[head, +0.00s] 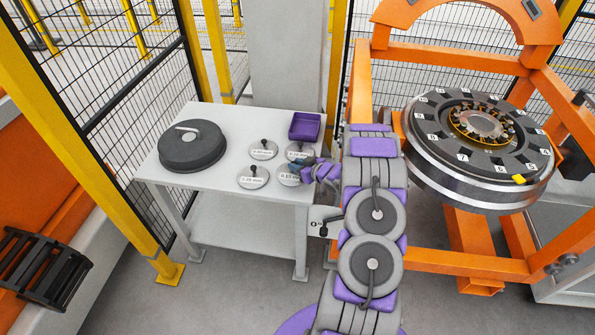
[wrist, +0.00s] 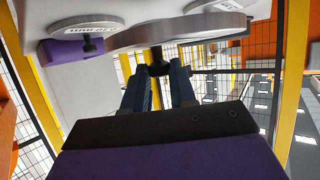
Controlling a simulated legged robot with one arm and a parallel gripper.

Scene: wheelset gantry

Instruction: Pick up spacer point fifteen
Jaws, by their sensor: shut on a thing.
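Spacer point fifteen (head: 287,178) is a flat grey disc with a white label, at the front right of the white table in the head view. My gripper (head: 298,166) reaches over it from the right and partly hides it. In the wrist view, the blue-grey fingers of my gripper (wrist: 159,84) are shut on the black knob under the large grey disc (wrist: 190,29), in an upside-down view. I cannot tell whether the disc is clear of the table.
Other labelled spacers sit close by: back left (head: 263,153), back right (head: 293,147) and front left (head: 251,181). A purple tray (head: 305,127) stands at the table's back right corner, and a large dark disc (head: 192,150) at left. The wheelset (head: 480,185) in its orange gantry stands right.

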